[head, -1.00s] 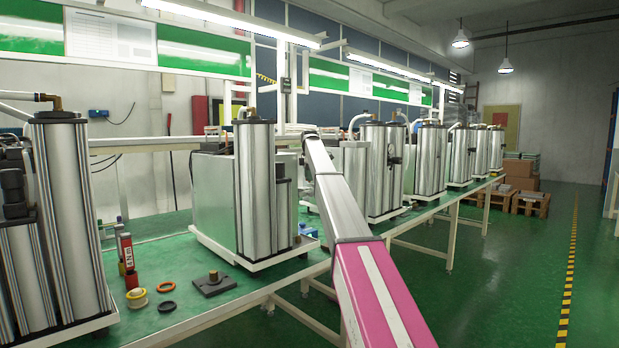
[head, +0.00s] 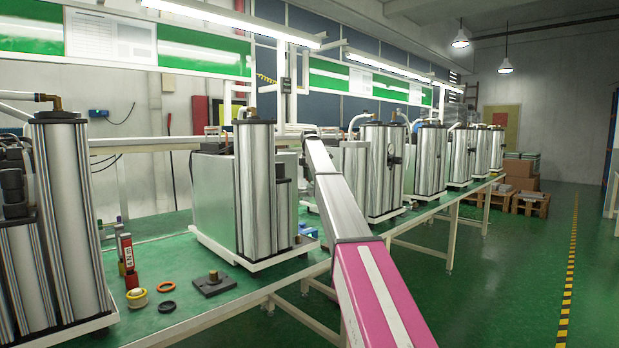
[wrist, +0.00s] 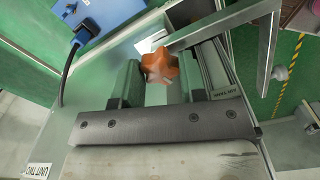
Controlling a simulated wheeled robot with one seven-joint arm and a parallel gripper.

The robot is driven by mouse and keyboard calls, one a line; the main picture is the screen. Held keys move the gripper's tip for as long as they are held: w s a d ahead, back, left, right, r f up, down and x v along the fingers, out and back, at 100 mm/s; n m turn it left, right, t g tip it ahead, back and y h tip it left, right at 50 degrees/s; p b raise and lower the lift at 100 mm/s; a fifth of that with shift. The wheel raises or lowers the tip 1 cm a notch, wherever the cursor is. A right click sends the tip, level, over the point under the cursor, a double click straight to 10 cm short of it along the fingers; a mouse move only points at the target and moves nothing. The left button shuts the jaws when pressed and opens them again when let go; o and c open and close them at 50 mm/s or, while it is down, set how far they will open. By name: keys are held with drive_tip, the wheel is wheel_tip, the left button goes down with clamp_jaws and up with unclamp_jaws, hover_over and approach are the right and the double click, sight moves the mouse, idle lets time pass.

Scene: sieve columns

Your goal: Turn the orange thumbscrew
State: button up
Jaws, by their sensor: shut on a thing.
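The orange thumbscrew (wrist: 160,64) shows in the wrist view, a lobed knob at upper middle. My gripper (wrist: 161,75) has its two dark fingers on either side of the knob and is shut on it. The lower part of the thumbscrew and its thread are hidden. In the head view my arm crosses the middle of the picture, and I cannot make out the gripper there.
A metal bar (wrist: 225,25) with a downward arm lies right of the knob. A blue box (wrist: 92,18) with a black cable is at upper left. In the head view, sieve columns (head: 255,185) stand along the green bench (head: 150,318); floor at right is clear.

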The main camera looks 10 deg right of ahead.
drive_tip(key=o, duration=0.9)
wheel_tip(320, 180, up, 11)
drive_tip(key=shift+f, duration=0.1)
drive_tip(key=shift+d, duration=0.1)
